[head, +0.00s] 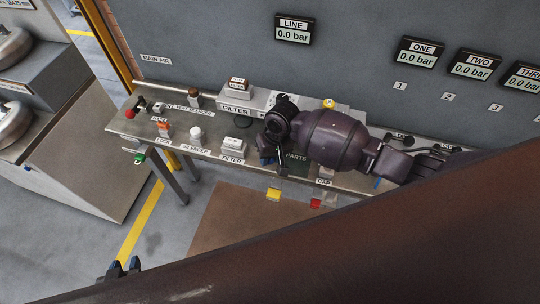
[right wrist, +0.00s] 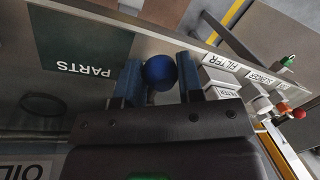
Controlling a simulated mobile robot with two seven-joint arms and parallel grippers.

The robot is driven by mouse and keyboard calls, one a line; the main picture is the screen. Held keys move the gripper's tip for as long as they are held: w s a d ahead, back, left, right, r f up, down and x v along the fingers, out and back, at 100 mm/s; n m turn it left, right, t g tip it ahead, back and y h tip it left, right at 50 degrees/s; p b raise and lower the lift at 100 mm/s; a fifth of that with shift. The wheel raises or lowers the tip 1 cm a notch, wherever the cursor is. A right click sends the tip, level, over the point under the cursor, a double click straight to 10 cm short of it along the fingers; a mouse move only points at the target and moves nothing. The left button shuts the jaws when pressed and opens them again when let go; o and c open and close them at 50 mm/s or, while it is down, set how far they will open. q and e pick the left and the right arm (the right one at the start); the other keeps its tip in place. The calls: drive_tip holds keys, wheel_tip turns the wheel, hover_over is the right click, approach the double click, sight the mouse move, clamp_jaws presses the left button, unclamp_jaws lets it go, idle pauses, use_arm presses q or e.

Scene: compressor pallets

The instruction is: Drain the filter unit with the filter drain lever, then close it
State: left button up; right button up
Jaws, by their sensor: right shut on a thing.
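My right gripper (head: 268,158) is over the bench's front part, beside the green PARTS area. In the right wrist view its two blue fingers (right wrist: 160,85) are closed around a round blue knob (right wrist: 160,71). Any lever shaft behind the knob is hidden, so I cannot tell the lever's angle. A FILTER label (head: 235,111) is on a grey unit at the back of the bench, partly hidden by my right arm. A pale block stands by the front FILTER label (head: 232,159). My left gripper (head: 125,267) is open and empty, low at the bottom left.
A red knob (head: 130,114), an orange LOCK part (head: 163,127), a white silencer (head: 196,133) and a green handle (head: 139,157) are at the bench's left. The PARTS area (head: 298,159) is dark green. A LINE gauge (head: 294,29) reads 0.0 bar.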

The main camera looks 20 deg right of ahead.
drive_tip(key=n, duration=0.2)
drive_tip(key=d+n, duration=0.1)
drive_tip(key=n, duration=0.1)
drive_tip(key=d+n+g, duration=0.1)
drive_tip(key=n, duration=0.1)
drive_tip(key=shift+s+d+r, duration=0.1)
drive_tip(key=shift+s+d, duration=0.05)
drive_tip(key=n, duration=0.1)
drive_tip(key=d+n, duration=0.1)
drive_tip(key=n, duration=0.2)
drive_tip(key=shift+w+d+g+h, duration=0.2)
drive_tip(key=shift+d+g+h, duration=0.15)
drive_tip(key=shift+g+h, duration=0.05)
drive_tip(key=shift+w+d+n, duration=0.15)
drive_tip(key=shift+d+n, duration=0.05)
drive_tip(key=shift+n, duration=0.55)
drive_tip(key=shift+w+d+n, duration=0.1)
drive_tip(key=shift+d+n, duration=0.1)
drive_tip(key=shift+n, duration=0.55)
drive_tip(key=o, duration=0.9)
drive_tip(key=shift+h, duration=0.3)
drive_tip(key=shift+d, duration=0.1)
